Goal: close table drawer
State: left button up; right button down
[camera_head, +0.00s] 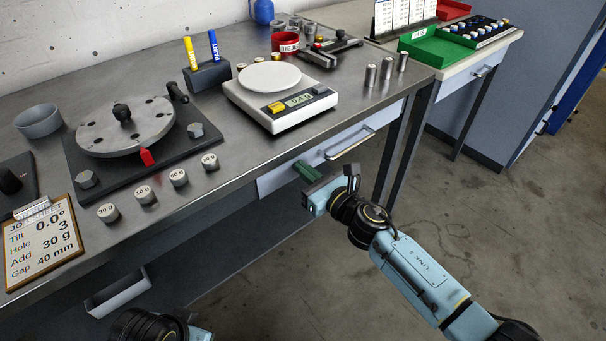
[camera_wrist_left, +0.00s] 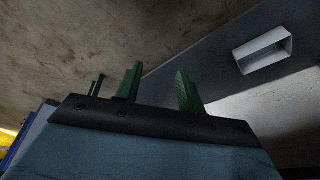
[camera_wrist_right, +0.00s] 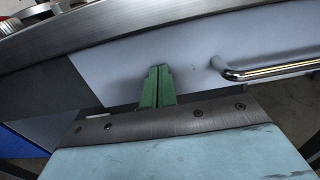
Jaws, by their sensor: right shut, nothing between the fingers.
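The table drawer has a pale grey front (camera_head: 281,178) under the right part of the steel table, with a metal bar handle (camera_head: 349,143). The drawer front looks about flush with the table edge; any small gap cannot be told. My right gripper (camera_head: 306,171) is shut and empty, its green fingertips at the drawer front, left of the handle. In the right wrist view the green fingers (camera_wrist_right: 157,88) are together against or just before the drawer front (camera_wrist_right: 190,55), with the handle (camera_wrist_right: 268,70) to their right. My left gripper (camera_wrist_left: 157,88) is open and empty, low beneath the table.
The steel table (camera_head: 235,170) carries a scale (camera_head: 280,100), a rotor disc (camera_head: 125,127), small weights and a clipboard (camera_head: 42,243). A grey open box (camera_head: 118,292) is low under the table. A second bench with a green tray (camera_head: 436,50) stands at right. Floor in front is clear.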

jog(key=shift+a+r, duration=0.2)
jog(key=shift+r, duration=0.1)
